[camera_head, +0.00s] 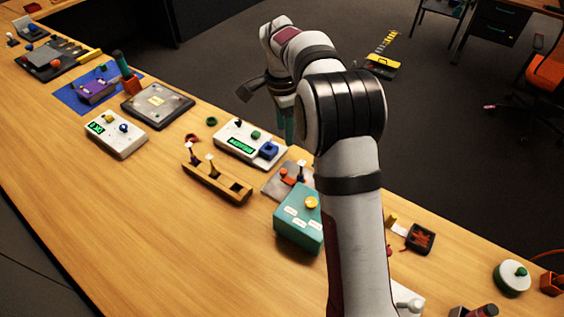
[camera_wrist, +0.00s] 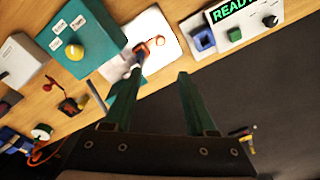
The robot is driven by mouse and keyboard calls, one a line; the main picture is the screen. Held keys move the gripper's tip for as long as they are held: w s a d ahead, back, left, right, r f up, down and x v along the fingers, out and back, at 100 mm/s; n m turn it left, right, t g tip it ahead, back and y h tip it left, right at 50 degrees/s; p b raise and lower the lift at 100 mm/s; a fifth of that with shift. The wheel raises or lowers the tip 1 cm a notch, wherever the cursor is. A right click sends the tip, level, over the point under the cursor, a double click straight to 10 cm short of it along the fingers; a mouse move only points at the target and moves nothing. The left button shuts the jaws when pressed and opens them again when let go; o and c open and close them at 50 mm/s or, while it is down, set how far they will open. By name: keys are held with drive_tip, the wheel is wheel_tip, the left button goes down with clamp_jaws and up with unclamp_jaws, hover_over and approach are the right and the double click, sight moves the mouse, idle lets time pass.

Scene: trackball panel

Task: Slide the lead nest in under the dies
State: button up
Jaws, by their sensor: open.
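My gripper (camera_head: 287,138) hangs above the far edge of the bench, with green fingers. In the wrist view my gripper (camera_wrist: 161,70) is open, with nothing between its fingers. A pale plate with a small orange-red part (camera_wrist: 155,41) lies beyond the left fingertip. In the head view this orange-red part (camera_head: 290,181) sits on a grey plate (camera_head: 270,185) beside dark upright pieces, partly close behind my arm. I cannot tell for sure which piece is the lead nest and which are the dies. The left finger overlaps part of the plate; contact cannot be told.
A white box with a green display (camera_head: 241,146) and a blue block (camera_head: 268,150) stands left of the plate. A teal box with a yellow knob (camera_head: 299,229) stands in front of it. A wooden rack (camera_head: 217,183) stands further left.

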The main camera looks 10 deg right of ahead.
drive_tip(key=m, duration=0.2)
approach(283, 171)
drive_tip(key=shift+y, duration=0.3)
drive_tip(key=f, duration=0.8)
drive_tip(key=shift+w+d+f, duration=0.15)
drive_tip(key=shift+d+f, duration=0.1)
drive_tip(key=shift+d, duration=0.05)
clamp_jaws()
drive_tip(key=shift+r, duration=0.1)
idle(0.3)
